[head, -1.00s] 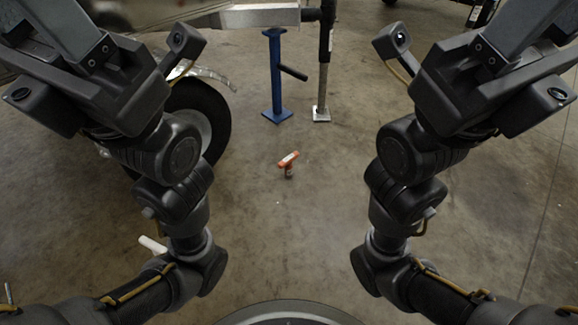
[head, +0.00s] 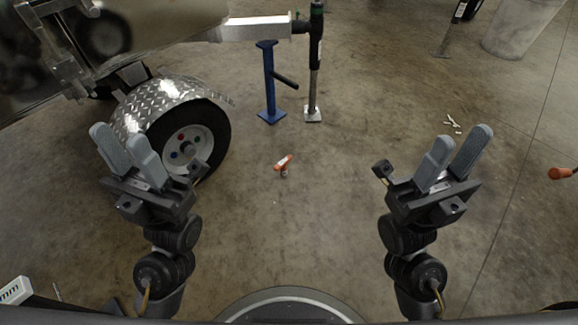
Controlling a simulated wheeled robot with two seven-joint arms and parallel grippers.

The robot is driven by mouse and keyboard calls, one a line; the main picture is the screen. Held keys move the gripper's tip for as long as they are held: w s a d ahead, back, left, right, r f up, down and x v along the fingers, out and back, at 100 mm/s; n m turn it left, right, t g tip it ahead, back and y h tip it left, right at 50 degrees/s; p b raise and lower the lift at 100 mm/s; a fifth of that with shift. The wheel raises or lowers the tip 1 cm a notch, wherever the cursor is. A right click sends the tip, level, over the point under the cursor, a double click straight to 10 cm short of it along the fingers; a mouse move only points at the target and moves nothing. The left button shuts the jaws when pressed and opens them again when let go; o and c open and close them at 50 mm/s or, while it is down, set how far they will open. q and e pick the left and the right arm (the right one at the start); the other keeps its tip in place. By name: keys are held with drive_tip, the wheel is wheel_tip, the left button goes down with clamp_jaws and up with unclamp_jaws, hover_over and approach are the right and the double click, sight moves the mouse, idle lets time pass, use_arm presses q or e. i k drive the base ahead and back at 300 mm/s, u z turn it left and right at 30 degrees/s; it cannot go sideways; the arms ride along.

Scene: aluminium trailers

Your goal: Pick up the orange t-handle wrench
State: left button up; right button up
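The orange t-handle wrench (head: 284,162) is on the concrete floor near the middle of the head view, with its orange crossbar uppermost and a short dark shank below it. My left gripper (head: 122,136) is raised at the left, in front of the trailer wheel, with its two grey fingers apart and nothing between them. My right gripper (head: 460,145) is raised at the right, its grey fingers also apart and empty. Both grippers are well away from the wrench, which lies between the two arms.
A trailer wheel (head: 183,145) under a diamond-plate fender (head: 160,97) stands at left. A blue stand (head: 269,85) and the trailer jack (head: 314,75) are behind the wrench. Small pale pieces (head: 453,123) and another orange-ended item (head: 561,173) lie at right. Floor around the wrench is clear.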

sight(281, 166)
drive_tip(key=z, duration=1.35)
drive_tip(key=i, duration=2.45)
drive_tip(key=u, duration=2.3)
